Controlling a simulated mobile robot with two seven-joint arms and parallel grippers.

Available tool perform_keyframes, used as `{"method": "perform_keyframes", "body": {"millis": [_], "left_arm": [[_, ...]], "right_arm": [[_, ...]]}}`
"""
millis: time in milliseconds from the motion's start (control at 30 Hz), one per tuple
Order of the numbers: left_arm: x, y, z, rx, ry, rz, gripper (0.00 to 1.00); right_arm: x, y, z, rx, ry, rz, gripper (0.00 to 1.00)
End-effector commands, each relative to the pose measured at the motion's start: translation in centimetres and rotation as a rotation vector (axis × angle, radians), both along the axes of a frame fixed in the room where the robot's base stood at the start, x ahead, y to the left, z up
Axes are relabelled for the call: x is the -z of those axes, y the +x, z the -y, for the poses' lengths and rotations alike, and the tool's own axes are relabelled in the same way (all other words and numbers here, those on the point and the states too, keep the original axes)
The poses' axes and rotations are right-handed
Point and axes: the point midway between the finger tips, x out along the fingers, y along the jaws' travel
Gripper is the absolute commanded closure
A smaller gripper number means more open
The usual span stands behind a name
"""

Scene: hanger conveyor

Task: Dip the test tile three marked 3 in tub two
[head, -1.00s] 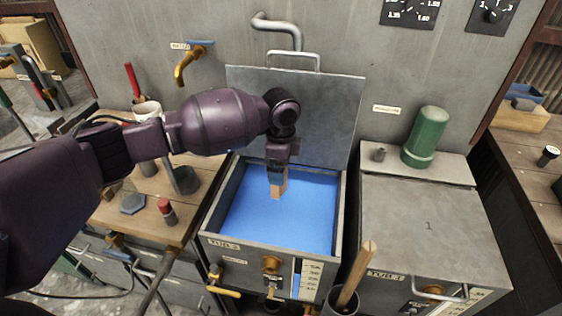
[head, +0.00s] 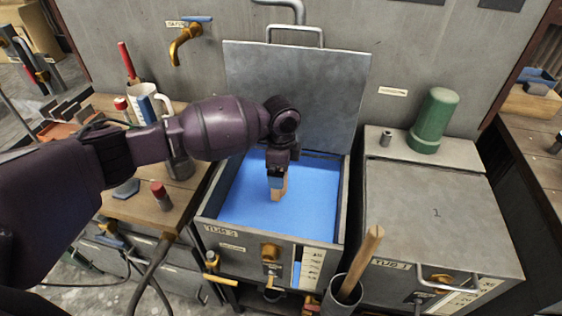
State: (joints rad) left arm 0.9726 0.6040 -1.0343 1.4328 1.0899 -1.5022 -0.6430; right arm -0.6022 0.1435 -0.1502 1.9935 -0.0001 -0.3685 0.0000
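Tub two (head: 208,222), the metal tub labelled TUB 2, stands open with its lid (head: 300,88) raised against the back wall. Blue liquid (head: 250,195) fills it. My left gripper (head: 278,178) points down over the liquid, inside the tub's outline. It appears shut on a small tan tile (head: 279,192), whose lower end is over or at the liquid surface. I cannot tell whether the tile touches the liquid. No number can be read on the tile. My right gripper is not in view.
Tub 1 (head: 440,215) stands to the right with its lid shut and a green cylinder (head: 433,120) behind it. A container with a wooden handle (head: 368,250) stands in front between the tubs. A wooden bench (head: 140,205) with a mug (head: 145,95) is at left.

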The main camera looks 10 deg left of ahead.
Motion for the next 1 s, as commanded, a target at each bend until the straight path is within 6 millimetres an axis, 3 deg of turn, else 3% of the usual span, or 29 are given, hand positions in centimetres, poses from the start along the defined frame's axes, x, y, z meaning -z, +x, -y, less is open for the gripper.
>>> {"method": "perform_keyframes", "body": {"millis": [267,533,1000], "left_arm": [[2.4,0.0,0.0,0.000,0.000,-0.001,0.36],[4.4,0.0,0.1,0.001,-0.001,0.000,0.36],[4.9,0.0,0.0,0.001,0.000,0.002,0.36]], "right_arm": [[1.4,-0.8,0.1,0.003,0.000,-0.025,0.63],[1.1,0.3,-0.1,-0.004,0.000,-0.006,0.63],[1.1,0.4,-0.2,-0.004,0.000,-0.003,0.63]]}}
